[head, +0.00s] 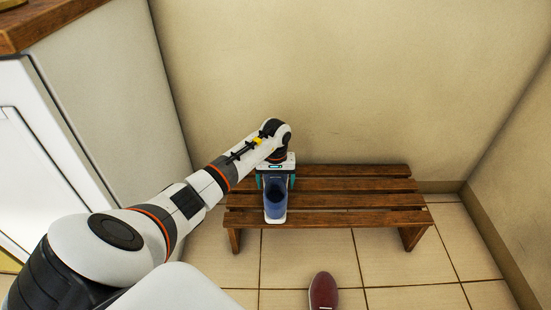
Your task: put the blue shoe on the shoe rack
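The blue shoe (275,205) is at the left part of the wooden slatted shoe rack (345,200), with its pale-edged end towards the rack's front edge. It looks to be on or just over the slats; I cannot tell whether it touches them. My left gripper (276,182) reaches in from the left, with its teal fingers on either side of the shoe's far part. Whether the fingers press on the shoe is too small to tell. My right gripper is not in view.
A dark red shoe (323,291) is on the tiled floor in front of the rack. The right part of the rack is bare. A wall stands behind the rack, and a white cabinet (110,90) with a wooden top is on the left.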

